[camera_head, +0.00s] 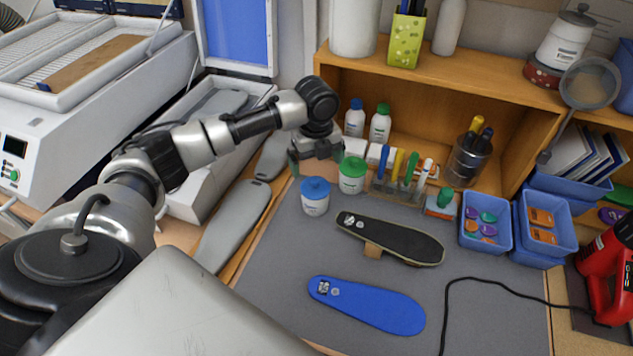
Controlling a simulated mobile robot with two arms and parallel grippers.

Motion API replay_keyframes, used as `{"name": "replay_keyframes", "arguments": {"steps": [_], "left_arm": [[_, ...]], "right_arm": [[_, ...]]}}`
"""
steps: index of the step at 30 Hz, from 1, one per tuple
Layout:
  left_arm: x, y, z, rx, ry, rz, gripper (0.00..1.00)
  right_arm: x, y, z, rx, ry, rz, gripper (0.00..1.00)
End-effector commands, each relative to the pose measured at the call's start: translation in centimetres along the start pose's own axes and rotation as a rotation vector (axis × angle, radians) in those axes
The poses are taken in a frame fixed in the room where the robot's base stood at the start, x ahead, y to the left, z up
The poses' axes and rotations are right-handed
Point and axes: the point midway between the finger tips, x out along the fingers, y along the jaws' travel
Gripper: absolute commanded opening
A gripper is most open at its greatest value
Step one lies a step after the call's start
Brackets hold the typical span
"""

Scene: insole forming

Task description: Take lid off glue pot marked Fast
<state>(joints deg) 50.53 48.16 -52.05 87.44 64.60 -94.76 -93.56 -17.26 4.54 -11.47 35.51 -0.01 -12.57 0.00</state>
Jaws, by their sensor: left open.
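Two white pots stand side by side at the back left of the grey mat (275,270). One has a blue lid (315,187) on its pot body (315,206). The other has a green lid (353,166) on its pot body (351,184). Both lids are on. Their labels are too small to read, so I cannot tell which is marked Fast. My left gripper (316,164) is open, just behind the blue-lidded pot and left of the green-lidded one. It appears empty. My right gripper is not in view.
A pen rack (397,190) stands right of the green-lidded pot. Two bottles (380,124) stand behind, below the wooden shelf (480,85). A dark insole (390,240) and a blue insole (368,305) lie in front. Blue bins (486,245) stand right; the mat's front left is clear.

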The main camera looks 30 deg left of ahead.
Motion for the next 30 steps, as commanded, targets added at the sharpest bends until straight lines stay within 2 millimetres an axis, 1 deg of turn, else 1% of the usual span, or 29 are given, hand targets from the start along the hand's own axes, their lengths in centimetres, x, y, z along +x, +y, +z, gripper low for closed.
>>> {"name": "replay_keyframes", "arguments": {"steps": [1, 2, 5, 8, 11, 12, 15, 18, 24, 26, 30], "left_arm": [[0.5, 0.0, 0.0, 0.000, 0.002, 0.001, 1.00], [0.8, 0.0, 0.0, 0.000, 0.002, 0.002, 1.00], [1.3, 0.1, -0.1, 0.001, 0.001, 0.000, 1.00], [2.3, 0.3, -0.2, 0.000, 0.001, 0.003, 1.00], [3.8, 0.6, -0.3, -0.001, 0.002, 0.004, 1.00], [4.5, 0.7, -0.3, -0.001, 0.002, 0.004, 1.00], [5.8, 0.6, -0.3, 0.000, 0.001, 0.002, 1.00], [6.4, 0.6, -0.3, 0.001, 0.000, 0.000, 1.00], [6.5, 0.6, -0.3, 0.001, -0.001, 0.000, 1.00], [6.5, 0.6, -0.3, 0.001, -0.001, 0.000, 0.92], [6.5, 0.6, -0.2, 0.000, -0.001, 0.000, 0.71]], "right_arm": [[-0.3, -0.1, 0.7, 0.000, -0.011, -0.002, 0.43], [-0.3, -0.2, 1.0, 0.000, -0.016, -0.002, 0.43], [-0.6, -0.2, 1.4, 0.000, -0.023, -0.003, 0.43], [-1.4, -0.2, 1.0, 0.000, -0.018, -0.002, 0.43], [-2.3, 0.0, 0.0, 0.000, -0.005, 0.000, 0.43], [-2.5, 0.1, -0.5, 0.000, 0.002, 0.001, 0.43], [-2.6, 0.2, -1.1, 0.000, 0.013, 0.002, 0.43], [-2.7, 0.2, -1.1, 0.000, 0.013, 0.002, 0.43], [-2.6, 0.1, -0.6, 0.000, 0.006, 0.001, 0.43], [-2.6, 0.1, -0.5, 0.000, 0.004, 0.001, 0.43], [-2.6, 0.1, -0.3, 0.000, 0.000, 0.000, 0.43]]}}
